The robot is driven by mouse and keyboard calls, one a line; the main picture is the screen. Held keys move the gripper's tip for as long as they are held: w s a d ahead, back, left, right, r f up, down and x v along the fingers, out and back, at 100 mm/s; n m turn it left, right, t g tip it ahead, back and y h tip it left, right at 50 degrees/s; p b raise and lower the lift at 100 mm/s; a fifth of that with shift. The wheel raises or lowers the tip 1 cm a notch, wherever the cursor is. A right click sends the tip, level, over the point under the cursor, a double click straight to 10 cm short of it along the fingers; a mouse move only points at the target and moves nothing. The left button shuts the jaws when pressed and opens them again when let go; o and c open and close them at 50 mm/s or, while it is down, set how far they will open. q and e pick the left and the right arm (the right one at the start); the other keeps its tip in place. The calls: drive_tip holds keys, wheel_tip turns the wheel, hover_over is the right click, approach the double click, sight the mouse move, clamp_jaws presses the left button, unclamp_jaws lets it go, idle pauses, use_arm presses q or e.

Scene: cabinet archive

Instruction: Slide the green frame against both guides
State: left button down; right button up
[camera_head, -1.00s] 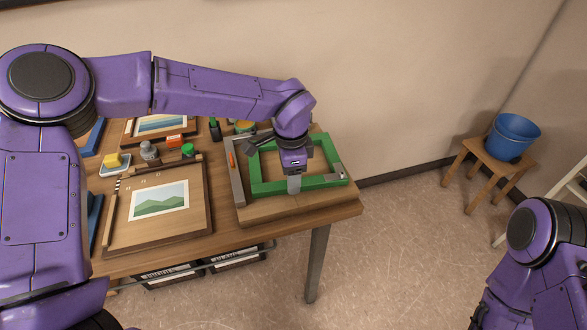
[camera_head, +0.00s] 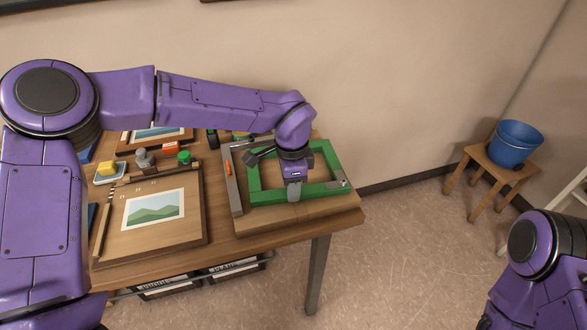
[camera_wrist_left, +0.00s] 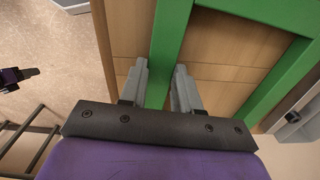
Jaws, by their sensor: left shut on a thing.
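The green frame (camera_head: 258,178) lies on a wooden board (camera_head: 265,220) at the table's right end. My left gripper (camera_head: 294,189) is shut on its near rail, one finger on each side; the left wrist view shows the green bar (camera_wrist_left: 165,65) between the fingers (camera_wrist_left: 158,88). A grey guide strip (camera_head: 234,190) runs along the board's left side, with a narrow gap of wood to the frame. A small purple-and-dark part (camera_wrist_left: 15,76), perhaps my right gripper, shows at the left wrist view's edge.
A board with a landscape picture (camera_head: 155,210) lies left of the guide. A blue bucket (camera_head: 515,145) sits on a stool (camera_head: 487,170) at the right. The floor between is clear.

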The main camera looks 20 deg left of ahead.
use_arm(q)
drive_tip(key=shift+s+f, duration=0.1)
idle(0.3)
drive_tip(key=shift+r+p, duration=0.5)
drive_tip(key=shift+r, duration=0.25)
drive_tip(key=shift+r+p, duration=0.9)
drive_tip(key=shift+r, duration=0.9)
drive_tip(key=shift+w+a+f+b, duration=0.15)
drive_tip(key=shift+w+b, duration=0.1)
drive_tip(key=shift+b, duration=0.1)
drive_tip(key=shift+w+a+n+b, duration=0.45)
drive_tip(key=shift+a+b, duration=0.2)
drive_tip(key=shift+b, duration=0.35)
drive_tip(key=shift+a, duration=0.1)
drive_tip(key=shift+r, duration=0.25)
